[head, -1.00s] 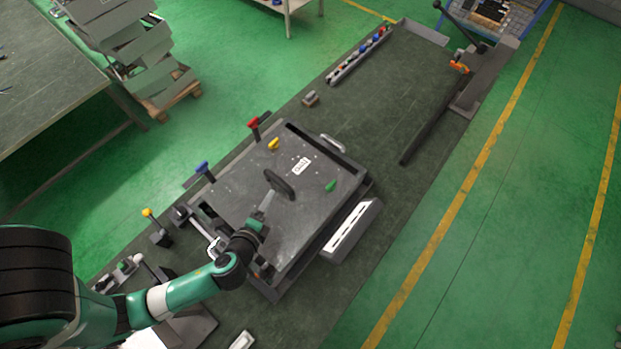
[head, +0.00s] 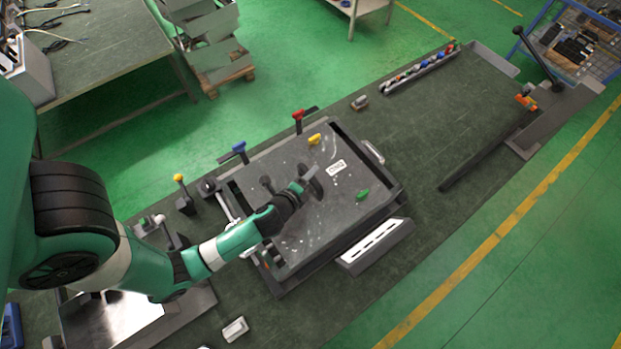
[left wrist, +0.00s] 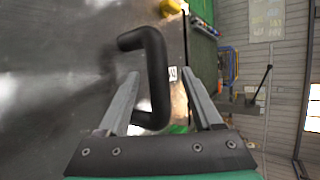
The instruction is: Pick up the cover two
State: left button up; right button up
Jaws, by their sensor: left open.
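The cover is a grey metal plate (head: 300,230) on the boxy fixture in the middle of the bench, with a white label and a dark upright handle (head: 313,180). My left gripper (head: 302,187) reaches in from the lower left, close to the handle and above the plate. In the left wrist view the black C-shaped handle (left wrist: 157,75) lies across the space between the two open fingers (left wrist: 160,98). Whether a finger touches it I cannot tell. The arm hides part of the plate's near left side. My right gripper is not in view.
Yellow (head: 315,139) and green (head: 362,195) knobs stand on the plate. A white-slotted box (head: 372,244) sits at front right. The bench further right is mostly clear.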

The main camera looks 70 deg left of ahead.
pick_arm(q)
jog(key=shift+w+a+f, duration=0.35)
jog(key=shift+w+f, duration=0.05)
jog(key=shift+f, duration=0.05)
jog(key=shift+c, duration=0.4)
grip_shut()
jog(key=shift+r, duration=0.2)
dwell(0.6)
